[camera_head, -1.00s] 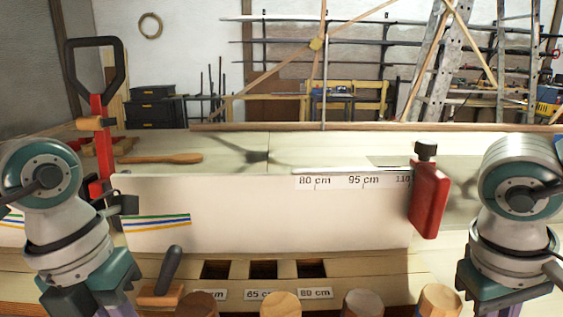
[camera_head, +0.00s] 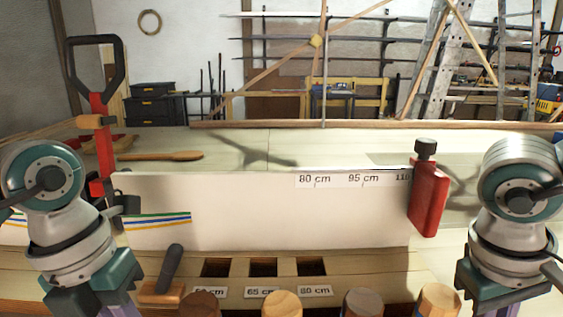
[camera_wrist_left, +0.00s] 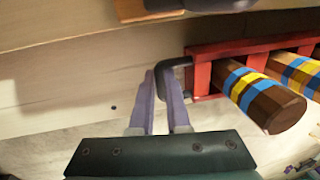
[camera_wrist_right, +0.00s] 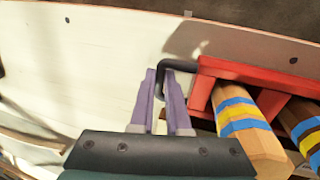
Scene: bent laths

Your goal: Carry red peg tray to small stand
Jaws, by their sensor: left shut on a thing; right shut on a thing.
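The red peg tray (camera_wrist_left: 202,76) shows in the left wrist view and in the right wrist view (camera_wrist_right: 240,70), with banded wooden pegs in it. In the head view only peg tops (camera_head: 281,305) show along the bottom edge. My left gripper (camera_wrist_left: 166,72) is shut on the black handle (camera_wrist_left: 176,64) at one end of the tray. My right gripper (camera_wrist_right: 164,72) is shut on the black handle (camera_wrist_right: 184,42) at the other end. Both gripper tips are cut off in the head view. I cannot make out the small stand.
A bench carries a long white board (camera_head: 265,215) with centimetre labels. A dark-handled tool (camera_head: 171,265) lies by square holes in front.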

